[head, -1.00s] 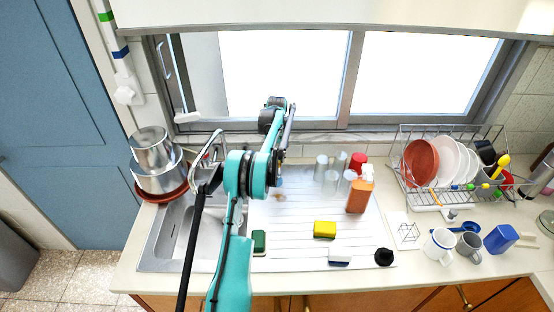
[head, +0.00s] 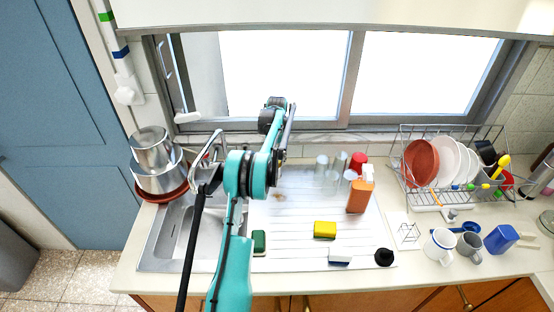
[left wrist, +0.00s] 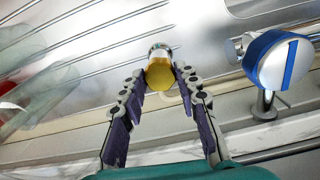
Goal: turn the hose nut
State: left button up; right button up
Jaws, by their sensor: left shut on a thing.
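A short, brass-yellow round piece with a pale silvery collar, which I take for the hose nut (left wrist: 160,74), is in the left wrist view near the top middle. My left gripper (left wrist: 160,86) is shut on it, with one jointed, purple-padded finger on each side near the tips. In the head view my teal arm reaches up over the sink and hides most of that gripper and the nut. My right gripper is in neither view.
A tap (head: 212,150) stands behind the sink basin (head: 172,232), left of my arm. A blue and white round knob (left wrist: 278,60) is right of my gripper. Clear glasses (head: 322,166), an orange bottle (head: 359,196) and a yellow sponge (head: 325,229) stand on the drainboard.

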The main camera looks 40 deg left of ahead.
aim_at(277, 161)
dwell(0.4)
pick_arm(q)
jog(key=o, duration=1.2)
jog(key=shift+c, duration=0.2)
notch_tip(277, 161, up, 12)
